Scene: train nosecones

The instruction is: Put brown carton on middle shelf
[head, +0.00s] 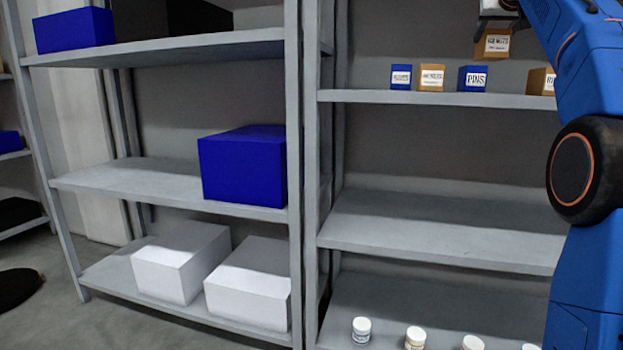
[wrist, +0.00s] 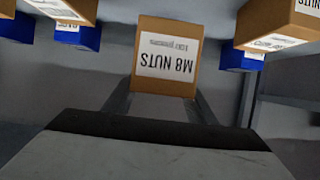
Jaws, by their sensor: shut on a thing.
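My gripper (head: 498,14) is at the top right of the head view, shut on a small brown carton (head: 482,47) with a white label. In the wrist view the carton (wrist: 165,28) sits between the two fingers (wrist: 163,103), and its label reads M8 NUTS upside down. It is held up above the level of the small boxes on the right rack's upper shelf (head: 348,96). The right rack's middle shelf (head: 440,232) lies below that and its visible part is empty. My arm hides the right end of the rack.
Two blue boxes (head: 401,77) (head: 472,79) and two brown cartons (head: 431,77) (head: 540,81) stand on the upper shelf. Several white jars (head: 361,330) stand on the bottom shelf. The left rack holds larger blue boxes (head: 243,165) and white boxes (head: 180,263). A rack post (head: 310,200) borders the middle shelf.

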